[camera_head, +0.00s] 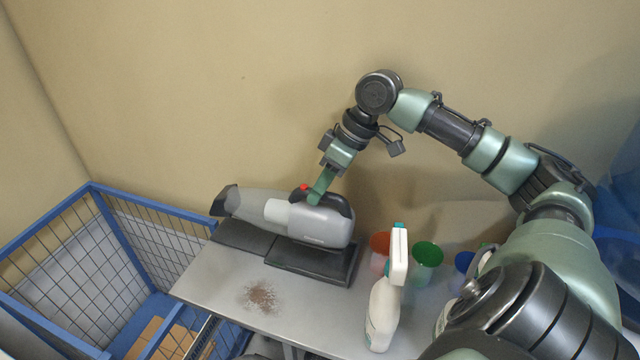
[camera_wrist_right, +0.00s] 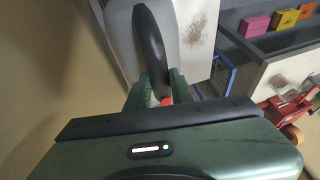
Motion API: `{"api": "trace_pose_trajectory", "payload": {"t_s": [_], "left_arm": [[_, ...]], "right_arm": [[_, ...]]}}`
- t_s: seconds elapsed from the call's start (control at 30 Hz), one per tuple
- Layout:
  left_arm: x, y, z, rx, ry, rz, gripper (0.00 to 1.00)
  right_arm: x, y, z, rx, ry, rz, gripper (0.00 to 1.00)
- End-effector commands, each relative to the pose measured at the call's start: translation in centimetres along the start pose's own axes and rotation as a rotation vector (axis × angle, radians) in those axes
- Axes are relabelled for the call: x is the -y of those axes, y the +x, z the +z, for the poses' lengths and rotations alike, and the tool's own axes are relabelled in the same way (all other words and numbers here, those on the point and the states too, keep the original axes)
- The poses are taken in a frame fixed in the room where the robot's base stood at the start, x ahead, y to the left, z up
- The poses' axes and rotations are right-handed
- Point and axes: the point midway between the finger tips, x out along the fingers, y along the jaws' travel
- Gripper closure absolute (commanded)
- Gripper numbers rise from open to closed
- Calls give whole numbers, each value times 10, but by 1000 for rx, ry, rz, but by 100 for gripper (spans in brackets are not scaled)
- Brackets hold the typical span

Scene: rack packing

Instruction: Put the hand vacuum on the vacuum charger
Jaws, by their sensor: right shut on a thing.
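The hand vacuum (camera_head: 282,214) is grey with a dark nozzle to the left, a black handle and a red button. It is over the black vacuum charger (camera_head: 310,262) at the back of the grey table; whether it is fully seated I cannot tell. My right gripper (camera_head: 318,192) is shut on the vacuum's handle from above. In the right wrist view the black handle (camera_wrist_right: 150,45) lies between the green fingers of my right gripper (camera_wrist_right: 150,92). My left gripper is not in view.
A white spray bottle (camera_head: 382,312) stands right of the charger, near red (camera_head: 380,250) and green (camera_head: 426,256) cups. A brown dirt patch (camera_head: 262,297) lies on the table (camera_head: 225,285). A blue wire cage (camera_head: 90,190) stands to the left.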

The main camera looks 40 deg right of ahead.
Motion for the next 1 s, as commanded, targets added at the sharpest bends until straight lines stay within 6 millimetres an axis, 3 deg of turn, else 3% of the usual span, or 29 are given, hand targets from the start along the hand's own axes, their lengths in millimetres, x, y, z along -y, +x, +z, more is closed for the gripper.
{"api": "trace_pose_trajectory", "payload": {"t_s": [0.1,0.6,1.0], "left_arm": [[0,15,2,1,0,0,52],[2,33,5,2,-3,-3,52],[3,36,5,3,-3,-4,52]], "right_arm": [[-3,10,3,-7,-2,2,100],[-10,46,19,-6,0,0,100],[-12,53,21,-8,-1,2,100]]}}
